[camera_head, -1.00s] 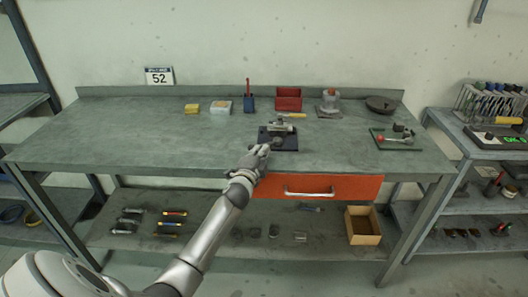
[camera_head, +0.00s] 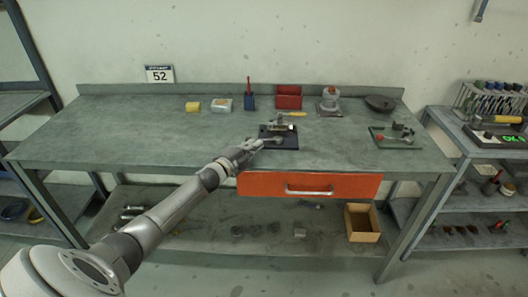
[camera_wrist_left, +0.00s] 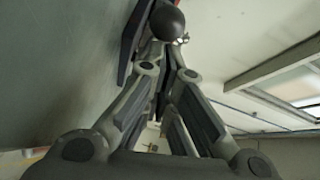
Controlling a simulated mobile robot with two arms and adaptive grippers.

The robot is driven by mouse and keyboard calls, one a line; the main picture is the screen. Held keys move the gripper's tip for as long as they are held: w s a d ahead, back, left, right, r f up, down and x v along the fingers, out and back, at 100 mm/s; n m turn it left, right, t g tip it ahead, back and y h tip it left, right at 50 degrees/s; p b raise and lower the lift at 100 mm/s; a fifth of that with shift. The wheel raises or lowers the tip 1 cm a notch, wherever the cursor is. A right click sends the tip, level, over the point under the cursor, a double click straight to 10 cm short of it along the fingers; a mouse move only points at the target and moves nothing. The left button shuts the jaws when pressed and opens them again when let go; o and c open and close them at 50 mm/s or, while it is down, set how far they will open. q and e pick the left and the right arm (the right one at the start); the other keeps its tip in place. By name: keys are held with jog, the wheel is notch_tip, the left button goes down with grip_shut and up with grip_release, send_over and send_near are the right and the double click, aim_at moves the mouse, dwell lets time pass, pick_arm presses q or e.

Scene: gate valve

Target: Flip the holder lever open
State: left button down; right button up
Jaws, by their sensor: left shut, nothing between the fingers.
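The holder (camera_head: 281,129) is a small metal fixture on a dark plate (camera_head: 290,145) near the front middle of the workbench. In the left wrist view a dark ball knob (camera_wrist_left: 167,21), seemingly the lever's end, is just beyond my fingertips. The rest of the lever is too small or hidden to make out. My left gripper (camera_head: 256,144) is at the plate's left front side, reaching in from the left. It also shows in the left wrist view (camera_wrist_left: 165,52), shut and empty. I cannot tell whether its tips touch the knob. My right gripper is not in view.
An orange drawer (camera_head: 345,185) is under the bench front. A green board (camera_head: 397,141) lies at right. The bench's left half (camera_head: 120,135) is clear.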

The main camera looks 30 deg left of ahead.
pick_arm(q)
jog(key=shift+w+a+m+h+b, duration=0.2)
jog(key=shift+a+m+h+b, duration=0.15)
jog(key=shift+a+m+h, duration=0.25)
jog(key=shift+w+a+b, duration=0.25)
jog(key=shift+w+b, duration=0.05)
jog(key=shift+b, duration=0.15)
jog(key=shift+a, duration=0.2)
jog(key=shift+d, duration=0.15)
